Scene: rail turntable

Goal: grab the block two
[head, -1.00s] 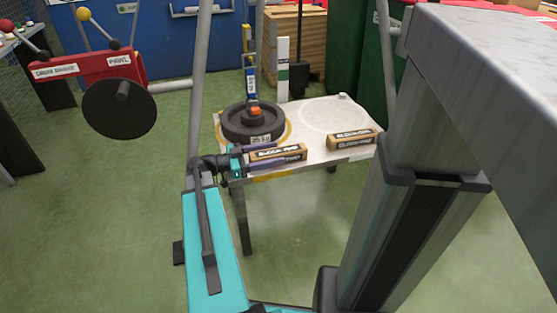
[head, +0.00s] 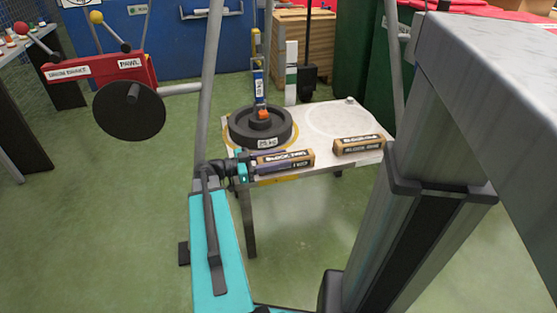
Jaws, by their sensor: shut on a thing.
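A long brown block with a black label (head: 302,159) lies along the near left edge of the white table. Its small label seems to read "BLOCK TWO". My gripper (head: 270,164) comes in from the left and is shut on this block near its left end. The dark fingers partly hide the left part of the block; its right end is free. I cannot tell whether the block touches the table top. A second, similar block (head: 358,145) lies apart on the right of the table; its label is too blurred to read surely.
A dark round weight (head: 260,128) with a labelled upright post (head: 258,85) stands just behind the held block. The white table (head: 372,122) has free room at its back right, inside a faint circle. A red lever stand (head: 100,72) with a black disc is at the left.

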